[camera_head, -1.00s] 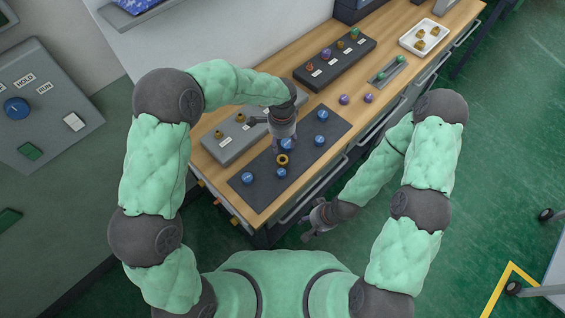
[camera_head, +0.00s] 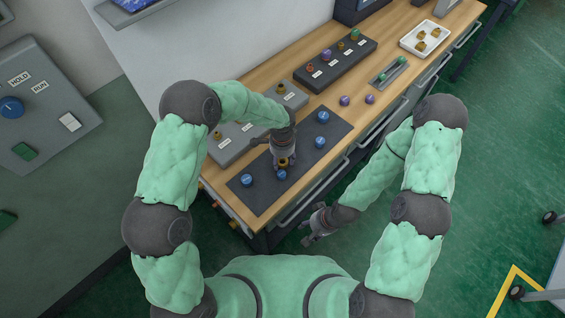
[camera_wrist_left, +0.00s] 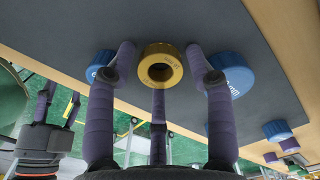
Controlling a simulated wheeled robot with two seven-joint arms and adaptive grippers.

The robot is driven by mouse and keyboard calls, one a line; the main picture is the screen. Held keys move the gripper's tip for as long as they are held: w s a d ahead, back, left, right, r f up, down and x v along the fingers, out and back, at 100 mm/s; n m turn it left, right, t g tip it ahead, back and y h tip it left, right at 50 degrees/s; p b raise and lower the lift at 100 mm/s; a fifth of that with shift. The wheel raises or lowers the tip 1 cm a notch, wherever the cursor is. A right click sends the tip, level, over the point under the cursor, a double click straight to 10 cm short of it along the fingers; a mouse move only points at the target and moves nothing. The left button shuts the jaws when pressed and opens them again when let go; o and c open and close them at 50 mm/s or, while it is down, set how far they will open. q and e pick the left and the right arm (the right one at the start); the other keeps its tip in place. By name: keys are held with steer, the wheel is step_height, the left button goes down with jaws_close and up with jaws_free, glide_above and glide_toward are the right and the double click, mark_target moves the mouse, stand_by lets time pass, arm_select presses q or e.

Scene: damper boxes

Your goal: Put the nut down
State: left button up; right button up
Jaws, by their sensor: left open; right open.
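The gold ring-shaped nut (camera_head: 284,162) sits on the dark mat (camera_head: 305,172) on the wooden bench. My left gripper (camera_head: 284,165) is at the nut with its fingers open. In the left wrist view the nut (camera_wrist_left: 160,65) is between the spread purple-grey fingers of my left gripper (camera_wrist_left: 160,75), with the hole facing the camera. I see a gap to the fingers on both sides. My right gripper (camera_head: 308,236) is open and empty, low beside the bench's front edge.
Blue round caps stand on the mat, one (camera_head: 281,174) close to the nut and others (camera_head: 247,180) (camera_head: 323,117) farther off. A grey panel (camera_head: 232,141) lies behind. A black block (camera_head: 335,62), purple knobs (camera_head: 345,100) and a white tray (camera_head: 409,43) are to the right.

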arm_select(q)
jaws_close()
stand_by(0.3)
steer(key=shift+r, duration=0.5)
step_height(320, 180, up, 2)
steer(key=shift+r+p, duration=0.15)
steer(key=shift+p, duration=0.35)
steer(key=s+r, duration=0.3)
steer(key=r, duration=0.1)
steer(key=s+r+p, duration=0.1)
steer(key=s+r, duration=0.1)
steer(key=shift+s+a+r, duration=0.1)
steer(key=shift+s+a, duration=0.2)
steer(key=s+a+r+p, duration=0.1)
steer(key=s+r, duration=0.2)
steer(key=s, duration=0.5)
steer(key=shift+r, duration=0.2)
